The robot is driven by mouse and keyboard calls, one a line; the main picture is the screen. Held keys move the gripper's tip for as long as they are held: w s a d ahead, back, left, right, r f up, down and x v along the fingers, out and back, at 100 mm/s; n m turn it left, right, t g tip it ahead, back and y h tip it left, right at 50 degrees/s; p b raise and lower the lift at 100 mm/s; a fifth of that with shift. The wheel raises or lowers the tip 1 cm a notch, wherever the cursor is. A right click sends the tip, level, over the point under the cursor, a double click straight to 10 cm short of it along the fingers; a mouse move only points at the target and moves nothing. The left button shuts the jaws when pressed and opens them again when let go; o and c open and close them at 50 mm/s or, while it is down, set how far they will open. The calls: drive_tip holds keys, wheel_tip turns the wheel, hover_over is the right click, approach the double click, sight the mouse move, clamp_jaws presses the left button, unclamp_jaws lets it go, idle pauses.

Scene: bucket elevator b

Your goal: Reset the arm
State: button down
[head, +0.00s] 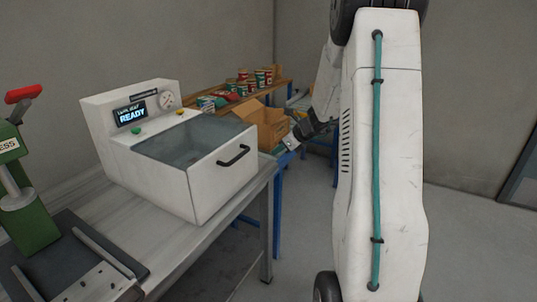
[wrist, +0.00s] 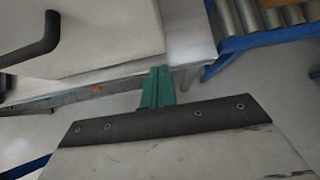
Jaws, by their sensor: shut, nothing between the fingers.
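My gripper shows in the wrist view (wrist: 158,88) as two green fingers pressed together, with nothing between them. In the head view a dark part at the end of my arm shows beyond my large white arm link, to the right of the machine and near the cardboard box. The fingers are too small to make out there. My arm is bent, with its white link and teal cable filling the right-centre of the head view. The fingers are apart from everything around them, as far as I can tell.
A white machine (head: 190,165) with a READY display, an open tank and a black handle (head: 233,156) stands on a grey table (head: 175,250). A green press (head: 35,215) is at left. A cardboard box (head: 268,132) and cups stand behind. A roller conveyor (wrist: 260,25) shows upper right.

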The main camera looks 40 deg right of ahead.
drive_tip(key=v, duration=0.6)
drive_tip(key=shift+s, duration=0.15)
drive_tip(key=shift+d+f, duration=0.15)
drive_tip(key=s+a+r+n+g+h, duration=0.1)
drive_tip(key=s+a+r+n+g, duration=0.1)
drive_tip(key=s+a+n, duration=0.7)
drive_tip(key=s+a+r+n+g+h, duration=0.1)
drive_tip(key=s+a+r+n, duration=0.3)
drive_tip(key=s+a+n, duration=0.6)
drive_tip(key=s+a+r+n+g+h, duration=0.1)
drive_tip(key=s+a+r+n+g, duration=0.3)
drive_tip(key=s+a+n, duration=0.5)
drive_tip(key=shift+s+a+n, duration=0.35)
drive_tip(key=shift+a+n, duration=1.65)
drive_tip(key=shift+a, duration=0.85)
